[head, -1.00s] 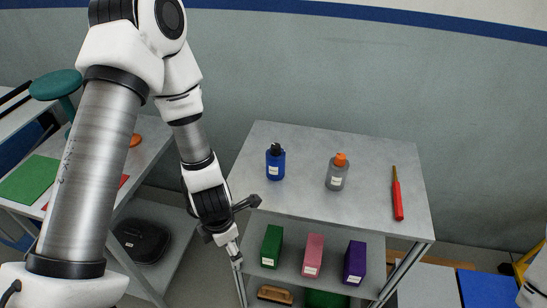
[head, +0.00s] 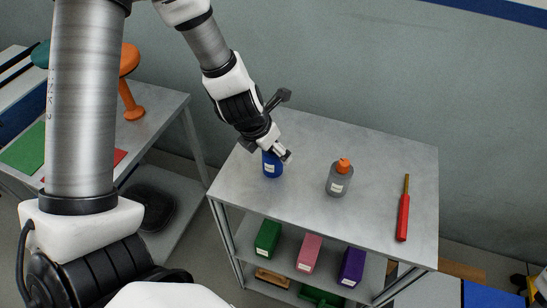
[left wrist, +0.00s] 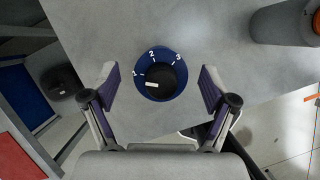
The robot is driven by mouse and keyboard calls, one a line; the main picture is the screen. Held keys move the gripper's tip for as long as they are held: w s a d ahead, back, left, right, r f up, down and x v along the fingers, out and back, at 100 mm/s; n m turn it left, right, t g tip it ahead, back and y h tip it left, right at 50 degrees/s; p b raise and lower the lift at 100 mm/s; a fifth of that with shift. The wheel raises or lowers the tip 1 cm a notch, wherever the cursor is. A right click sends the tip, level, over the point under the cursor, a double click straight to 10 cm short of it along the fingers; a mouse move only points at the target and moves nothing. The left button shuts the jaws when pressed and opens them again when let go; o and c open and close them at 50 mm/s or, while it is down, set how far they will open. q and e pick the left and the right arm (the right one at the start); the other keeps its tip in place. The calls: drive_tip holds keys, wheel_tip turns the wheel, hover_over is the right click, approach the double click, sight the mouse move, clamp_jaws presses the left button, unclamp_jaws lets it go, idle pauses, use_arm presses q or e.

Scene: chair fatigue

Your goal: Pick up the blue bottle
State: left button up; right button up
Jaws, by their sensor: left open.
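The blue bottle (head: 272,168) stands upright on the grey metal table (head: 235,189), near its left side. Its upper part is hidden behind my left gripper in the head view. My left gripper (head: 286,157) is above the bottle, pointing down. In the left wrist view the bottle (left wrist: 161,74) is seen from above, with its black cap and white numbers. The open fingers of the left gripper (left wrist: 160,90) are on either side of it, with gaps, slightly nearer the bottom of the picture. My right gripper is not in view.
A grey bottle with an orange cap (head: 339,178) stands right of the blue one. A red-handled tool (head: 403,210) lies farther right. Green (head: 268,238), pink (head: 309,253) and purple (head: 351,267) boxes are on the shelf below. Bare tabletop lies between the bottles.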

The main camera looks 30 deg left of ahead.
use_arm(q)
drive_tip(key=x, duration=0.3)
drive_tip(key=shift+w+f, duration=0.2)
drive_tip(key=shift+w, duration=0.1)
drive_tip(key=shift+s+r, duration=0.15)
drive_tip(key=shift+s, duration=0.05)
drive_tip(key=shift+c, duration=1.1)
drive_tip(key=shift+s, duration=0.1)
drive_tip(key=c, duration=0.6)
clamp_jaws()
